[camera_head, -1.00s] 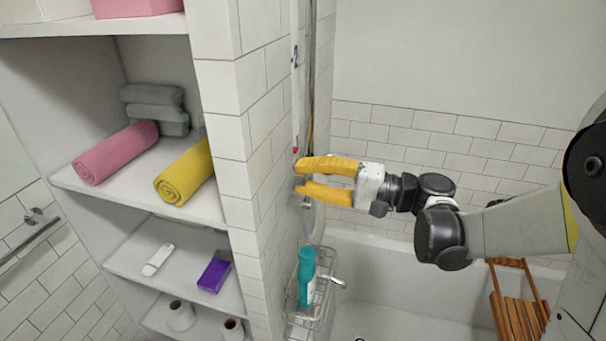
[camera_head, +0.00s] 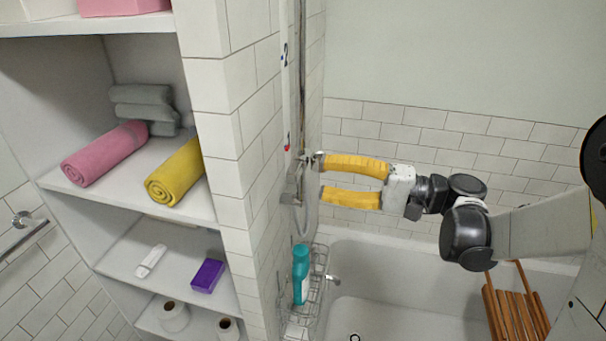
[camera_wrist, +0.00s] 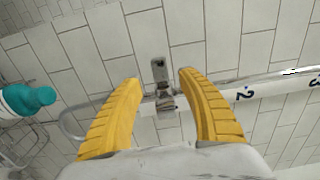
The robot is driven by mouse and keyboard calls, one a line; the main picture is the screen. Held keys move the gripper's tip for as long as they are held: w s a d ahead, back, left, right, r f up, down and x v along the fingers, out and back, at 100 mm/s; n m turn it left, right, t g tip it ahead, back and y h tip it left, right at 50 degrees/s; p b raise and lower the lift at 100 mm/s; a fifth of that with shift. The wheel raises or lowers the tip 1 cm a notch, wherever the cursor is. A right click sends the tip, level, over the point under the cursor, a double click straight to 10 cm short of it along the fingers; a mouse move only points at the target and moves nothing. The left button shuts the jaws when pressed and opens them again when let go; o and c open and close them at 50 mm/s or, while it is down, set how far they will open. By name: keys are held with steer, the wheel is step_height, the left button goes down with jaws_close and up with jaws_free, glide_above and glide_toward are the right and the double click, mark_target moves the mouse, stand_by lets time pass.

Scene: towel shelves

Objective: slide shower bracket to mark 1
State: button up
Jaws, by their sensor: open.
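The chrome shower bracket (camera_head: 291,198) is on the upright rail (camera_head: 302,75) by the tiled wall. In the wrist view the bracket (camera_wrist: 162,85) shows between my two yellow fingers, a little beyond the tips, with free space on both sides. My gripper (camera_head: 322,177) is open and empty, just right of the bracket in the head view. The white scale strip beside the rail carries a mark 2 (camera_wrist: 243,94) and a mark 3 (camera_wrist: 314,82). A small red mark (camera_head: 287,147) sits above the bracket. I cannot read a mark 1.
A teal bottle (camera_head: 301,272) stands in a wire rack (camera_head: 318,285) below the bracket. A bathtub (camera_head: 400,270) and wooden slatted seat (camera_head: 512,310) are at right.

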steer(key=v, duration=0.5)
steer(key=shift+a, duration=0.1)
steer(key=s+a+f+g+h+b, duration=0.1)
steer(key=s+a+f+h, duration=0.15)
steer(key=f+h, duration=0.2)
steer(key=s+a+f+h+b, duration=0.1)
steer(key=s+a+f+h, duration=0.15)
steer(key=f, duration=0.25)
steer(key=s+d+f+n+t+h+b, duration=0.2)
steer(key=s+d+f+n+h, duration=0.2)
steer(key=s+d+h, duration=0.4)
steer(key=shift+s+d+f+h+b, duration=0.35)
steer(key=shift+d+f+h, duration=0.35)
steer(key=shift+h, duration=0.3)
